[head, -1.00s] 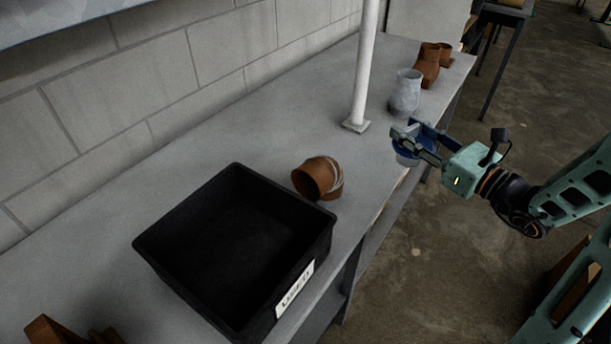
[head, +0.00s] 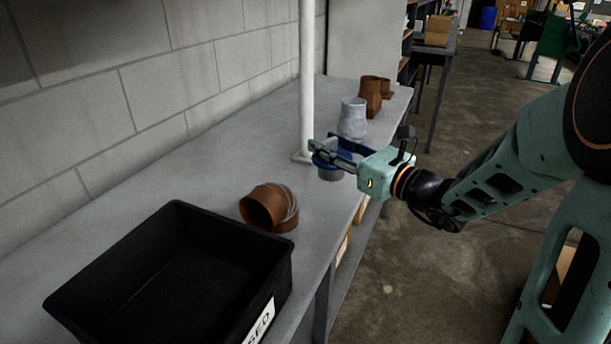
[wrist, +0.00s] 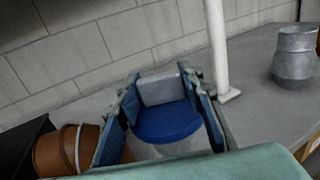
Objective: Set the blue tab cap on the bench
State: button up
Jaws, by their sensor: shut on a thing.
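My gripper (head: 336,157) is shut on the blue tab cap (head: 325,163), with a finger on either side of it. The cap has a blue top and a pale grey lower part. In the wrist view the blue top of the cap (wrist: 168,121) shows between the two blue-lined fingers. In the head view the gripper and cap are over the front part of the grey bench (head: 200,172), near the white post. I cannot tell whether the cap's underside touches the bench.
A black bin (head: 80,288) with a white label stands at the near left. A brown elbow (head: 268,207) lies beside it. A white post (head: 306,80) rises behind the gripper. A grey metal reducer (head: 352,118) and brown fittings (head: 371,96) stand farther back. Bare bench lies between elbow and post.

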jog(key=w+f, duration=0.2)
jog(key=w, duration=0.1)
jog(key=w+a+f+b, duration=0.1)
jog(key=w+f, duration=0.5)
jog(key=shift+w+a+f+b, duration=0.2)
jog(key=shift+w+a+b, duration=0.1)
jog(key=shift+w, duration=0.1)
jog(key=shift+f, duration=1.4)
jog(key=shift+f+b, duration=0.1)
jog(key=shift+b, duration=0.2)
jog(key=o, duration=1.2)
jog(key=shift+c, duration=0.2)
jog(key=shift+o, duration=0.2)
jog(key=v, duration=1.2)
jog(key=shift+r+p, duration=0.2)
jog(key=shift+p, duration=0.2)
